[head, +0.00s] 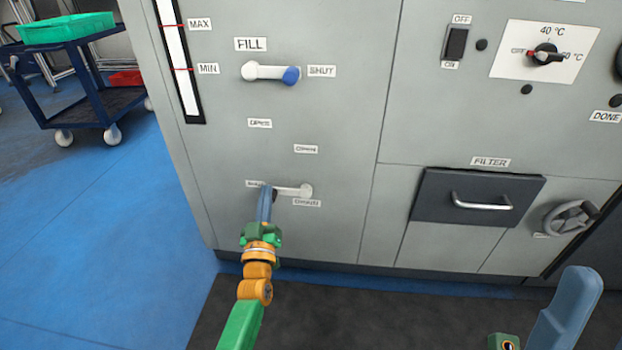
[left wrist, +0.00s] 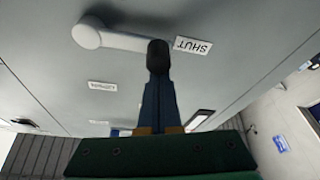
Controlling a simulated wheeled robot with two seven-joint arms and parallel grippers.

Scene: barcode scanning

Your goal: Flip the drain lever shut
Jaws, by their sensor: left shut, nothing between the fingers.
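The drain lever (head: 290,190) is low on the grey machine front. Its white arm lies about level, from the pivot on the right towards the small label at its left. In the left wrist view, the lever (left wrist: 125,40) has a dark knob pointing at the SHUT label (left wrist: 193,46). My left gripper (head: 266,192) is shut and empty, its blue fingertips at the knob end. In the left wrist view, the fingertips (left wrist: 158,80) overlap the knob; I cannot tell if they touch. A blue part of my right arm or gripper (head: 570,310) shows at the lower right; its jaws are unclear.
The fill lever (head: 270,72) with a blue knob sits higher up, pointing at its SHUT label. A filter drawer (head: 480,196) and a handwheel (head: 570,218) are to the right. A blue cart (head: 95,85) with a green bin stands at far left. Blue floor is free at left.

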